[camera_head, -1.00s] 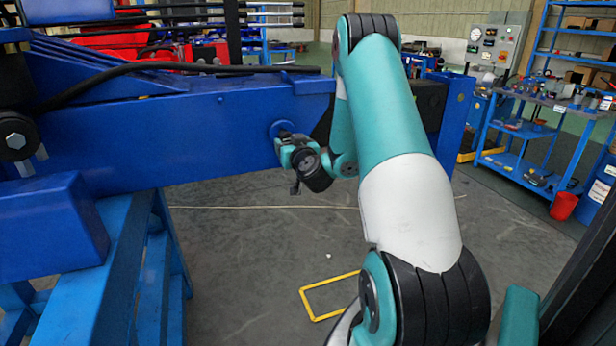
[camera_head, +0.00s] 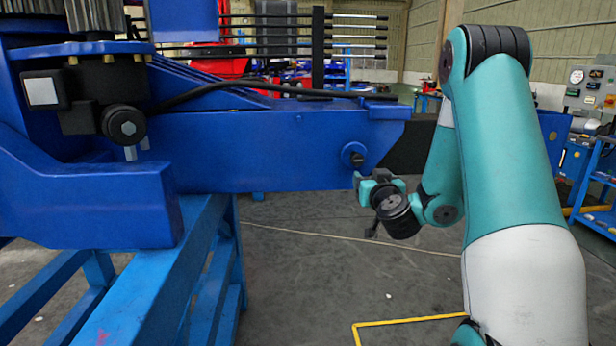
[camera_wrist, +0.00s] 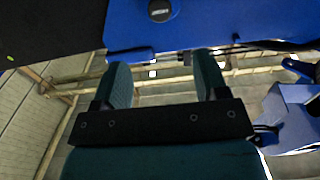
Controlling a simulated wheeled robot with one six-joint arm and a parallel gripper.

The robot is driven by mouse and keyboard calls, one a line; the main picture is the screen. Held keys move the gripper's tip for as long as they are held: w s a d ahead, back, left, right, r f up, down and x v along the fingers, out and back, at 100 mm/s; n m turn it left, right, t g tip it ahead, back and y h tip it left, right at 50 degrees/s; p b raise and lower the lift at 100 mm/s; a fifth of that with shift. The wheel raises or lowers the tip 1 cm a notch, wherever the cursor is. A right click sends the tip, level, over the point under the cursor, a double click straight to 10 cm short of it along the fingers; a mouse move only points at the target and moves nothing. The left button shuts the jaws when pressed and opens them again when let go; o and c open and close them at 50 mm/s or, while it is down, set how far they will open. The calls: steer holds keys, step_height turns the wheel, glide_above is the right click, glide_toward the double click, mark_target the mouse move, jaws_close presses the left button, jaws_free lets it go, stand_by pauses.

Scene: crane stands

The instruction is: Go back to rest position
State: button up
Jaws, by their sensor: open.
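My gripper (camera_head: 364,188) is beside the end of the blue crane beam (camera_head: 270,150), just below and right of a round dark knob (camera_head: 353,154) on the beam's side face. In the wrist view my gripper (camera_wrist: 165,85) shows two teal fingers set wide apart with nothing between them. The knob (camera_wrist: 160,10) is at the top of that view on the blue beam (camera_wrist: 200,28), beyond the fingertips and apart from them. My teal and white arm rises at the right of the head view and bends down to the gripper.
A blue stand (camera_head: 160,290) carries the crane at the left. A black cable (camera_head: 230,88) runs along the beam. A blue workbench (camera_head: 603,180) and a gauge panel (camera_head: 590,90) stand at the right. The grey floor (camera_head: 310,270) below my gripper is clear, with a yellow marking.

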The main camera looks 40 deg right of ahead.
steer(key=w+a+r+n+g+y+p, duration=0.15)
steer(key=a+r+n+y, duration=0.4)
steer(key=a, duration=0.75)
steer(key=a+r+n+g+y+p, duration=0.1)
steer(key=a+r+n+y+p, duration=0.15)
steer(key=a+y, duration=0.85)
steer(key=s+a+r+n+g+p, duration=0.2)
steer(key=s+a+n+g+p, duration=0.2)
steer(key=s+a+g, duration=0.7)
steer(key=s+a+r+n+g+h+p, duration=0.1)
steer(key=s+a+g+h, duration=0.1)
steer(key=s, duration=1.3)
steer(key=a+h, duration=0.1)
steer(key=a, duration=0.1)
steer(key=shift+a+r, duration=0.15)
steer(key=shift+a, duration=0.2)
